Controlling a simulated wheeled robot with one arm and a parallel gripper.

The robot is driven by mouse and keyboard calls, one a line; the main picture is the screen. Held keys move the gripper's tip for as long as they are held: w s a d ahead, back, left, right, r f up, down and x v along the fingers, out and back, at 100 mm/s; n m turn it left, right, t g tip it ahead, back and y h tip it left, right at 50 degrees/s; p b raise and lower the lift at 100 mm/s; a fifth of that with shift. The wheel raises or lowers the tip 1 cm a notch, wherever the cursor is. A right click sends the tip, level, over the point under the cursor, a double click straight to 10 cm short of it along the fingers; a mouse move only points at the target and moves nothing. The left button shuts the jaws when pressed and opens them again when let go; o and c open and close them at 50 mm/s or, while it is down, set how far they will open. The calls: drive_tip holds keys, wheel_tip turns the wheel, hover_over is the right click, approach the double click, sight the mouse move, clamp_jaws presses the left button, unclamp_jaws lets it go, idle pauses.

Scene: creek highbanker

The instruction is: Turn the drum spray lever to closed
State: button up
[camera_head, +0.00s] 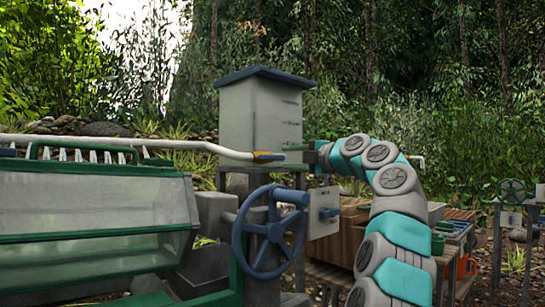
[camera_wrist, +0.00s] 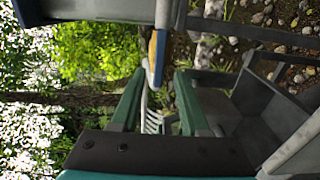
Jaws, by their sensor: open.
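The drum spray lever (camera_head: 268,157), blue with a yellow-orange part, sits at the right end of the white spray pipe (camera_head: 190,145) in the head view. In the wrist view the lever (camera_wrist: 157,58) hangs from the top, its end showing between my two green fingertips. My gripper (camera_head: 286,148) is open, reaching in from the right close to the lever; it also shows in the wrist view (camera_wrist: 159,78). The head view does not show whether the fingers touch the lever.
A pale tank (camera_head: 262,115) with a blue lid stands behind the lever. A blue handwheel (camera_head: 268,232) and a small labelled panel (camera_head: 323,212) are below. The green-framed drum (camera_head: 90,215) fills the left. A wooden bench with containers (camera_head: 455,228) is at right.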

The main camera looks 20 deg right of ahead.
drive_tip(key=shift+p+x, duration=1.3)
drive_tip(key=shift+x, duration=1.55)
drive_tip(key=shift+c, duration=0.2)
clamp_jaws()
drive_tip(key=shift+o, duration=1.8)
unclamp_jaws()
drive_tip(key=shift+d, duration=0.1)
drive_tip(key=b, duration=0.4)
approach(274, 157)
